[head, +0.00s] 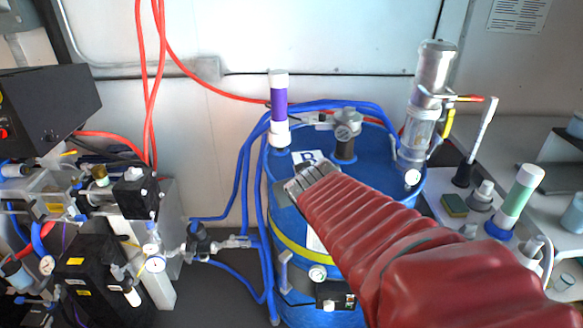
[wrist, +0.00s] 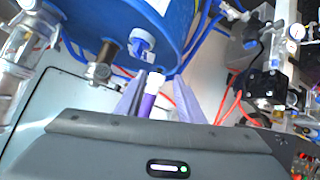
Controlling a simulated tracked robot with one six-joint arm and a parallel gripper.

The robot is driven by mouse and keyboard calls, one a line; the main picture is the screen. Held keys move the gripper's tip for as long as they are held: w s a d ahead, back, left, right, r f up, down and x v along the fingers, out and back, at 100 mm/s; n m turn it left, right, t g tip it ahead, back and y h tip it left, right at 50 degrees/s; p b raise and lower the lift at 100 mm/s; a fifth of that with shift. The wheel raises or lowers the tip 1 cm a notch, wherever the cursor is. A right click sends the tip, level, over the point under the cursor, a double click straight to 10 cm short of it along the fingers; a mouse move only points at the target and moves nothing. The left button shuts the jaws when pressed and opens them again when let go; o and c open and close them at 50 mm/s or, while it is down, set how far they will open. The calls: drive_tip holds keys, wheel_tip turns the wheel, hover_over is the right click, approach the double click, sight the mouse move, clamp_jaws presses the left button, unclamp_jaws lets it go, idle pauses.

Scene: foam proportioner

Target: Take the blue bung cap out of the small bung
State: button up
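The blue bung cap (wrist: 143,36) shows in the wrist view as a small blue and white fitting on top of the blue drum (head: 372,178). It appears seated in the drum's top. I cannot pick it out surely in the head view, where my arm covers part of the drum. My gripper (head: 303,182) is over the drum's front left side. In the wrist view its two fingers (wrist: 158,76) are spread, with the cap beyond their tips and apart from them. Nothing is visibly held.
A purple and white cylinder (head: 279,103) stands upright at the drum's back left; it lines up between my fingers in the wrist view. A dark fitting (head: 346,140) rises from the drum. A clear-bodied column (head: 424,110) stands right. Blue hoses (head: 247,170) and black equipment (head: 95,270) lie left.

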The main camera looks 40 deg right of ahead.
drive_tip(key=d+f+t+y, duration=0.1)
drive_tip(key=d+f, duration=0.1)
drive_tip(key=d, duration=0.2)
drive_tip(key=d+f+t, duration=0.1)
drive_tip(key=d, duration=0.3)
drive_tip(key=d+f+t+y, duration=0.1)
drive_tip(key=d+f, duration=0.1)
drive_tip(key=d, duration=0.2)
drive_tip(key=shift+d+f+n+t+y, duration=0.25)
drive_tip(key=shift+f+n+t+y, duration=0.05)
drive_tip(key=shift+f, duration=0.05)
drive_tip(key=shift+w, duration=0.15)
drive_tip(key=shift+x, duration=4.25)
